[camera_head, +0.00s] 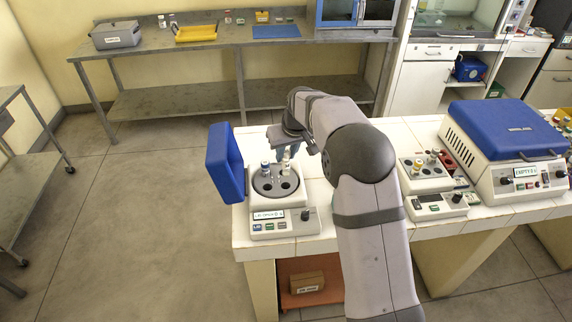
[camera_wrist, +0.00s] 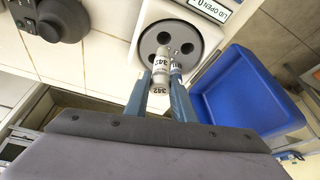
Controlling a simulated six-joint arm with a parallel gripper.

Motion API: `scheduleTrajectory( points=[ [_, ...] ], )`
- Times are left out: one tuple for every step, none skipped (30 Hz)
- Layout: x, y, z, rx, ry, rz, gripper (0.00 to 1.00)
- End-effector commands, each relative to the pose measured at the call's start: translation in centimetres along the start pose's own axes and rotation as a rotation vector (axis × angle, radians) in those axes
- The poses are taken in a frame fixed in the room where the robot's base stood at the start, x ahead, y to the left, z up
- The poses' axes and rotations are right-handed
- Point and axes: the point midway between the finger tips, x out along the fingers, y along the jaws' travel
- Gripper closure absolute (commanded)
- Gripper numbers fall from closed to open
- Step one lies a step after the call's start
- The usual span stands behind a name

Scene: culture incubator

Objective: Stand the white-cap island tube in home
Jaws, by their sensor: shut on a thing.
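The white-cap tube (camera_wrist: 160,70), labelled 342, is between the fingers of my gripper (camera_wrist: 162,82) in the wrist view, and my gripper is shut on it. In the head view the tube (camera_head: 286,163) appears upright at the rotor's back right, below my gripper (camera_head: 285,149). I cannot tell whether its lower end is in a hole. A second tube (camera_head: 265,169) with a bluish cap stands in the dark round rotor (camera_head: 274,189) to its left. In the wrist view this tube (camera_wrist: 177,72) is partly hidden by my right finger. No place marked home is legible.
The rotor's machine (camera_head: 284,226) reads LID OPEN; its blue lid (camera_head: 225,164) stands raised at the left. White tiles (camera_head: 325,229) are bare to its right. A small block device with tubes (camera_head: 425,174) and a blue-lidded machine (camera_head: 508,130) stand further right, beyond my arm.

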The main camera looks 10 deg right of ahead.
Motion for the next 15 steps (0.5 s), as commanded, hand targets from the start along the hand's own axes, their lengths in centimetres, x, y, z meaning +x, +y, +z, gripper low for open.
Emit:
scheduleTrajectory(
  points=[
    [-0.2, 0.0, -0.1, 0.000, 0.000, 0.000, 0.99],
    [-0.3, 0.0, -0.1, 0.000, 0.000, 0.000, 0.99],
    [-0.4, 0.0, -0.1, 0.000, -0.001, 0.000, 0.99],
    [-0.4, 0.1, -0.1, 0.001, -0.001, 0.001, 0.99],
    [-0.5, 0.2, -0.1, 0.003, -0.001, 0.001, 0.99],
    [-0.5, 0.4, -0.1, 0.006, -0.001, 0.003, 0.99],
    [-0.6, 0.7, -0.1, 0.010, -0.001, 0.004, 0.99],
    [-0.7, 1.0, -0.1, 0.015, -0.001, 0.007, 0.99],
    [-0.8, 1.6, -0.1, 0.024, 0.000, 0.010, 0.99],
    [-1.0, 2.1, 0.0, 0.032, 0.000, 0.014, 0.99],
    [-1.2, 2.6, 0.0, 0.040, 0.000, 0.017, 0.99],
    [-1.5, 3.6, 0.0, 0.055, 0.001, 0.024, 0.99],
    [-1.8, 4.4, 0.1, 0.067, 0.001, 0.029, 0.99],
    [-2.1, 5.2, 0.1, 0.081, 0.002, 0.034, 0.99],
    [-2.6, 6.5, 0.3, 0.100, 0.001, 0.043, 0.99]
  ],
)
